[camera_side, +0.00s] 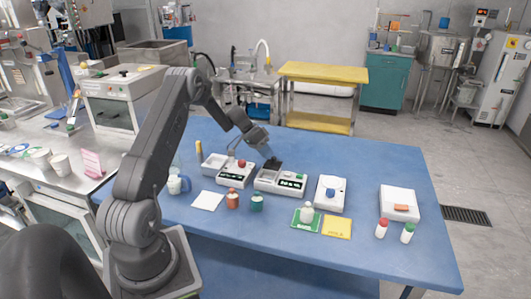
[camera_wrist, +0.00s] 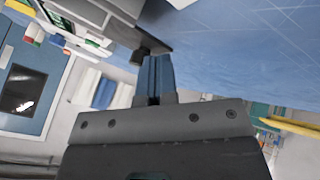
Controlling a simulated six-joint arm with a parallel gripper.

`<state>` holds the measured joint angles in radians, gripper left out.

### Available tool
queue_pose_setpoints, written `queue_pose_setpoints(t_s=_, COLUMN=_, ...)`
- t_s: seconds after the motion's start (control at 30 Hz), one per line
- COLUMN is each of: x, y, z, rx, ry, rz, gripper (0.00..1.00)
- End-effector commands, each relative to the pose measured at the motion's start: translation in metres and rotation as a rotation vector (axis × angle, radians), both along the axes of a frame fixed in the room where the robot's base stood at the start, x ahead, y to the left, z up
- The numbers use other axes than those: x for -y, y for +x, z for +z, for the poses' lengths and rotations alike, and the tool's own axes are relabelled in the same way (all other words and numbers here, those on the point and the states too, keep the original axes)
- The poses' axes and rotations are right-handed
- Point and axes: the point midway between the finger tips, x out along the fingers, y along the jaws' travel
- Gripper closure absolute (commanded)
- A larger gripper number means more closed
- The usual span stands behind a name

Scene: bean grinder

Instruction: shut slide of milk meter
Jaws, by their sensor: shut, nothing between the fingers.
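My gripper (camera_side: 273,163) is shut and empty, pointing down at the back edge of a white box with green displays (camera_side: 280,181) in the middle of the blue table. No readable label shows whether this box is the milk meter. In the wrist view my shut fingers (camera_wrist: 155,62) are close to a small dark knob (camera_wrist: 140,55) beside a grey-white housing (camera_wrist: 95,15). I cannot tell whether they touch it. The slide's position is not clear. Left of the box stands another white unit with a red knob (camera_side: 241,163) and an open tray (camera_side: 214,161).
On the blue table (camera_side: 400,255) are a white unit with a blue knob (camera_side: 330,192) and a white box with an orange block (camera_side: 401,208). An orange bottle (camera_side: 232,199) and a green bottle (camera_side: 256,203) stand in front of the middle box.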

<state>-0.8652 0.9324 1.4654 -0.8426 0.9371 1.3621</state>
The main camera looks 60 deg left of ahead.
Motion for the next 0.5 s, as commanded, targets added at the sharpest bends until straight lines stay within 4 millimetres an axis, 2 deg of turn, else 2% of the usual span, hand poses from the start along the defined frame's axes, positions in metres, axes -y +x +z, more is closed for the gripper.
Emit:
queue_pose_setpoints(t_s=0.17, x=0.01, y=-0.009, z=0.001, rx=0.0, ry=-0.003, rz=-0.002, gripper=1.0)
queue_pose_setpoints(t_s=0.5, x=0.043, y=-0.042, z=0.0, rx=-0.001, ry=-0.004, rz=-0.003, gripper=1.0)
